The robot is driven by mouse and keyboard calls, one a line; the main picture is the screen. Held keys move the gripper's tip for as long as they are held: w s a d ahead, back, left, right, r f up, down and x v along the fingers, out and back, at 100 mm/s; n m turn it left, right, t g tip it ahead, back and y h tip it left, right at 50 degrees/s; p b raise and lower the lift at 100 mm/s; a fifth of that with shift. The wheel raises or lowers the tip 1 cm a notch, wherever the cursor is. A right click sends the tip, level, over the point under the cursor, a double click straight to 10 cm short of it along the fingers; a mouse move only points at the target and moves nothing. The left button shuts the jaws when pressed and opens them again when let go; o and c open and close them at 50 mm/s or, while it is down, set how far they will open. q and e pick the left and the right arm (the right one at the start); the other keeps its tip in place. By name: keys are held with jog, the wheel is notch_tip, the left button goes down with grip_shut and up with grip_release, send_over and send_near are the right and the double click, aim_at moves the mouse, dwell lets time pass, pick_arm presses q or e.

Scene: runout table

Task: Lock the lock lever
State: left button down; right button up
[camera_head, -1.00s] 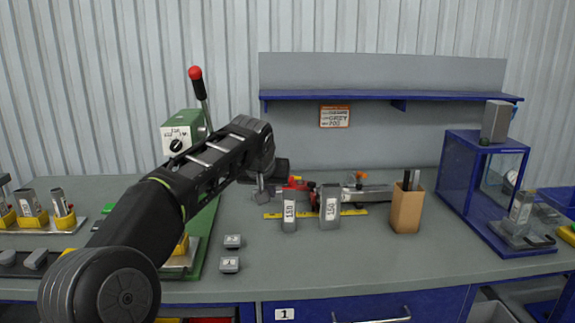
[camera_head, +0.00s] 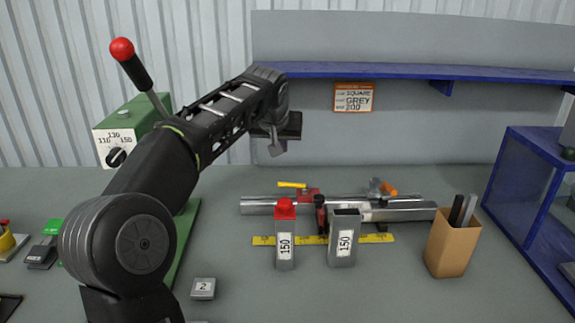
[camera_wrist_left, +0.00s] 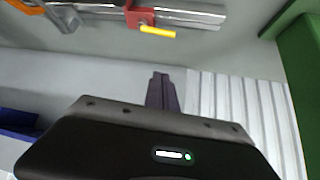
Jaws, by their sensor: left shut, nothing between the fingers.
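A yellow lever (camera_head: 291,185) sticks out from a red block (camera_head: 307,195) on a metal rail (camera_head: 258,206) at the back of the table. The yellow lever (camera_wrist_left: 158,32) and red block (camera_wrist_left: 139,17) also show at the top of the left wrist view. My left gripper (camera_head: 277,148) is above and slightly left of the lever, apart from it, shut and empty. Its dark fingers (camera_wrist_left: 160,88) show together in the left wrist view. A second lever with a red knob (camera_head: 122,49) rises from a green machine (camera_head: 130,128), partly hidden by my arm. My right gripper is not in view.
Two grey blocks marked 150, one (camera_head: 285,250) under a red top and one (camera_head: 342,245), stand before the rail by a yellow ruler (camera_head: 377,238). A cardboard pen holder (camera_head: 452,243) is right. A blue shelf (camera_head: 400,70) hangs behind.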

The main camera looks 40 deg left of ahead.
pick_arm(q)
jog(key=p, duration=0.1)
send_over(285, 184)
jog(key=w+a, duration=0.1)
jog(key=w, duration=0.1)
notch_tip(285, 184, down, 7)
jog(key=s+f, duration=0.2)
jog(key=shift+d+f, duration=0.3)
jog(key=shift+f, duration=0.1)
jog(key=shift+d+f, duration=0.15)
jog(key=shift+f, duration=0.25)
jog(key=shift+d+n, duration=0.1)
jog(key=shift+n, duration=0.2)
jog(key=shift+s+y, duration=0.1)
jog(key=shift+y, duration=0.2)
jog(key=shift+n, duration=0.3)
